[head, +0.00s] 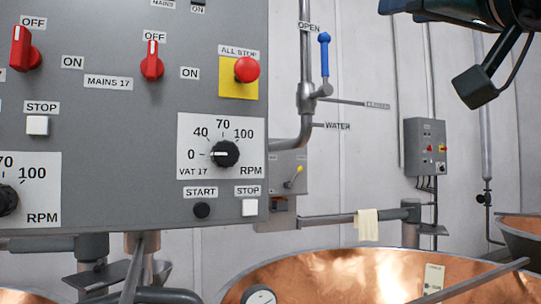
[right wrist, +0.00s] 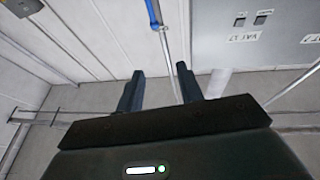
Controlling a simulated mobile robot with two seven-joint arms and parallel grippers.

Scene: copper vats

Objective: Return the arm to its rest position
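My right gripper (head: 388,6) is at the top right of the head view, cut by the upper edge, with its fingers pointing left. Its dark body and a camera block on a bracket hang in front of the white wall. In the right wrist view its two dark fingers (right wrist: 160,70) stand apart with nothing between them, so it is open and empty. It touches nothing that I can see. My left gripper is in neither view.
A grey control panel (head: 120,120) with red switches and a speed dial (head: 225,153) fills the left. A blue-handled valve (head: 324,55) sits on a pipe beside it. A copper vat (head: 350,278) lies below. A grey wall box (head: 425,147) is at right.

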